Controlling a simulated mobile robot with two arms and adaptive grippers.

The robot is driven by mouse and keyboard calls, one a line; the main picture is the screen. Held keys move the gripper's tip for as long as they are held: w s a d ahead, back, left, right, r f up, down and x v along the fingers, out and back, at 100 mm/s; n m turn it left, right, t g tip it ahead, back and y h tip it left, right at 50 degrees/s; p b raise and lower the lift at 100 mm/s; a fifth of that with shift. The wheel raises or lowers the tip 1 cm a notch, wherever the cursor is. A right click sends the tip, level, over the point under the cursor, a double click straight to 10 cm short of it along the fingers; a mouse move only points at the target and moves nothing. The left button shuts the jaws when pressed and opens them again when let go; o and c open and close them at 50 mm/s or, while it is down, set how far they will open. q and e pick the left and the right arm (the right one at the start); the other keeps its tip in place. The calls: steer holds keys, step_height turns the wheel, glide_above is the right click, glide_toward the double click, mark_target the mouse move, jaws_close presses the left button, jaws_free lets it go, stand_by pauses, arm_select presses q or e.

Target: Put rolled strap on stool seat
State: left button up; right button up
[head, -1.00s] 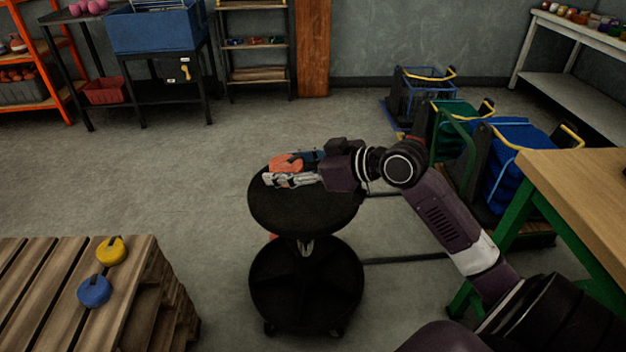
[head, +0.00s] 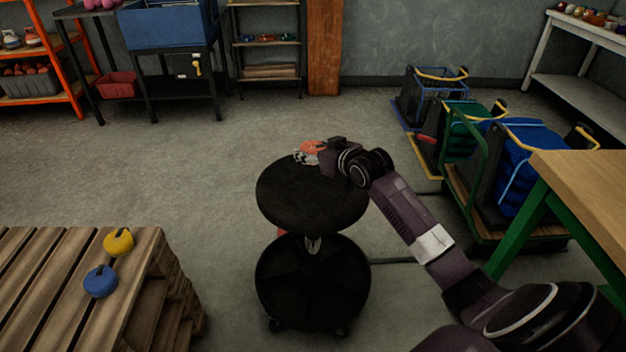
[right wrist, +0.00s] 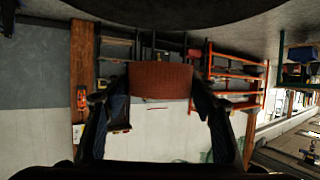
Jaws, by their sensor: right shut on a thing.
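The rolled strap (head: 309,146) is orange-red and sits in my right gripper (head: 306,154), at the far edge of the stool seat in the head view. In the right wrist view the strap (right wrist: 160,80) shows as a woven, rust-coloured block between the two dark fingers, which are shut on it. The stool seat (head: 310,198) is round, black and bare on top. Its dark edge (right wrist: 185,12) crosses the top of the right wrist view, with a gap between it and the strap. My left gripper is not in view.
A slatted wooden pallet stack (head: 60,290) stands at left with a yellow roll (head: 118,242) and a blue roll (head: 101,282). A wooden-topped table (head: 590,190) and carts with blue and green loads (head: 525,165) stand at right. Open floor surrounds the stool.

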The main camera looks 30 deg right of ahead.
steer(key=b, duration=0.1)
glide_above(314, 183)
steer(key=f, duration=0.5)
steer(key=shift+w+f, duration=0.25)
steer(key=shift+f, duration=0.05)
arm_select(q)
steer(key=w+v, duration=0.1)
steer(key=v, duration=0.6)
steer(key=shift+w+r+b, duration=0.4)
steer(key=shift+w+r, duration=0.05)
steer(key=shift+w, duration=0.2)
arm_select(e)
steer(key=shift+f, duration=1.55)
steer(key=shift+f, duration=0.15)
steer(key=o, duration=1.4)
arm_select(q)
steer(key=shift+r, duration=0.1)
arm_select(e)
steer(key=shift+s+r, duration=0.2)
arm_select(q)
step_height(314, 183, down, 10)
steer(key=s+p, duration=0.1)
steer(key=p, duration=0.2)
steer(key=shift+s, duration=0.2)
arm_select(e)
steer(key=v, duration=1.1)
steer(key=shift+s, duration=0.3)
